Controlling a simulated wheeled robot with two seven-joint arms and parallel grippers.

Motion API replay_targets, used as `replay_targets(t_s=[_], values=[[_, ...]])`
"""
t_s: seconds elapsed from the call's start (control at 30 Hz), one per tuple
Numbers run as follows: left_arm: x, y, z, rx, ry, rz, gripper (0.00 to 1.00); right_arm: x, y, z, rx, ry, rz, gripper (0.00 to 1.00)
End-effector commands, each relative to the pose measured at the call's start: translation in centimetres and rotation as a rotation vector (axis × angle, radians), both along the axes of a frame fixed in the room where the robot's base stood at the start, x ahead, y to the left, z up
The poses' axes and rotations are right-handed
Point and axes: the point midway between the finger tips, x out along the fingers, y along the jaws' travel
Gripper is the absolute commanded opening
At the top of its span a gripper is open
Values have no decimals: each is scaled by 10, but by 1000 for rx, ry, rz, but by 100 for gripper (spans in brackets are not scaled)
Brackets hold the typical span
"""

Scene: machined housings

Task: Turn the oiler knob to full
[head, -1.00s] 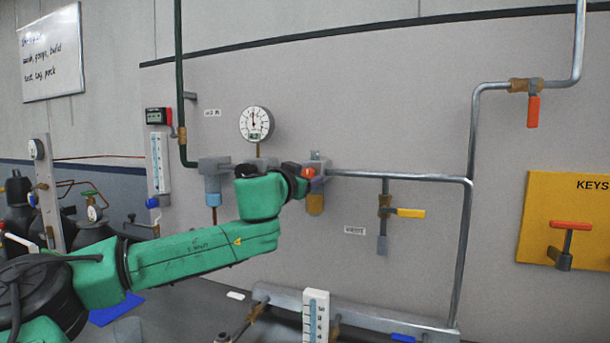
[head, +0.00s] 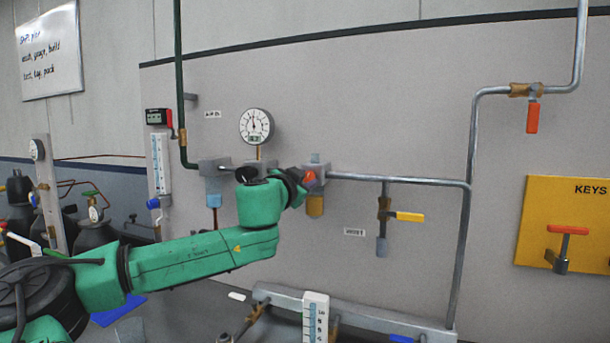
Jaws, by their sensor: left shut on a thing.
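The oiler (head: 315,203) is a grey block with an amber bowl beneath, mounted on the wall panel in the head view. An orange-red round part at its front, which looks like the oiler knob (head: 311,179), shows just past my wrist. My left gripper (head: 306,183) reaches it from the front left and is shut on it. The fingers are mostly hidden by my green arm and dark wrist, so the knob's exact setting cannot be read. My right gripper is not in view.
A round gauge (head: 256,126) is above left of the oiler, and a blue-bowled unit (head: 214,192) is further left. A grey pipe (head: 400,178) runs right, with a yellow-handled valve (head: 408,217) below it. A yellow key board (head: 540,220) hangs at far right.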

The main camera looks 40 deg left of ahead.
Motion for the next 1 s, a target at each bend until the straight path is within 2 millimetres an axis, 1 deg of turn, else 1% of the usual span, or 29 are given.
replay_targets(t_s=[0.03,0.3,1.0], values=[[0,0,4,37,14,1,0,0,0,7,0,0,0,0],[0,0,4,281,97,1,0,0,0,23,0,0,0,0],[0,0,3,909,317,0,0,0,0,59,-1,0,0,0]])
